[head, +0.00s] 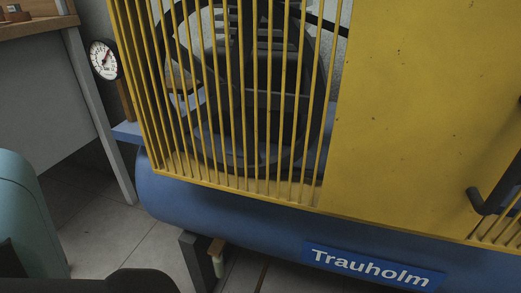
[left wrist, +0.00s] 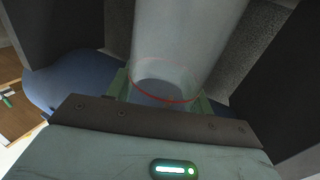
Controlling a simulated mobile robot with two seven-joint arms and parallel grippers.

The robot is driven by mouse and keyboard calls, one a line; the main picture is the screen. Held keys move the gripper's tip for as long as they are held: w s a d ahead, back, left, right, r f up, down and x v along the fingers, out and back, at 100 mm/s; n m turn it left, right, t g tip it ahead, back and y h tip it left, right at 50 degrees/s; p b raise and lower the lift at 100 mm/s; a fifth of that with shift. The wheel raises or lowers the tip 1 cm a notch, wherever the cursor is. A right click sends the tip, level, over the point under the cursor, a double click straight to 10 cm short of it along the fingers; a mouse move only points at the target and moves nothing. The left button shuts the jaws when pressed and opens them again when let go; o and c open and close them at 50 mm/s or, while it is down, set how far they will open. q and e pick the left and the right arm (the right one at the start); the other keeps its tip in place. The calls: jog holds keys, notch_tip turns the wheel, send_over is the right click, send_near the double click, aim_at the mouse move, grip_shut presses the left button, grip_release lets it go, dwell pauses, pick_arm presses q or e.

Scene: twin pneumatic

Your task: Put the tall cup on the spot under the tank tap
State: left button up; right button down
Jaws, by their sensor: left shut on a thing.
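In the left wrist view my left gripper (left wrist: 163,97) is shut on the tall cup (left wrist: 190,45), a clear, greyish cup with a thin red line around it. The cup stands between the two greenish finger pads, and its far end runs out of the top of the view. In the head view a small tap (head: 217,260) with a brown top and a pale lower part hangs below the blue tank (head: 240,222). The spot under it is not in view. The cup and both grippers are outside the head view.
A yellow guard (head: 420,100) with bars covers a dark machine above the tank. A grey leg (head: 196,260) stands just left of the tap. A gauge (head: 103,60) is at upper left, near a bench (head: 38,28). Tiled floor (head: 95,225) shows left of the tank.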

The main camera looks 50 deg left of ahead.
pick_arm(q)
jog(key=o, duration=1.4)
jog(key=shift+o, duration=0.2)
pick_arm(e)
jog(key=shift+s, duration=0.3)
pick_arm(q)
jog(key=shift+r, duration=0.15)
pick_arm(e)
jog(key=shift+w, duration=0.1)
pick_arm(q)
jog(key=s+d+p, duration=0.2)
jog(key=s+p, duration=0.1)
jog(key=s, duration=0.9)
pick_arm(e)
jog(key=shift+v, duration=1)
pick_arm(q)
jog(key=shift+w, duration=0.1)
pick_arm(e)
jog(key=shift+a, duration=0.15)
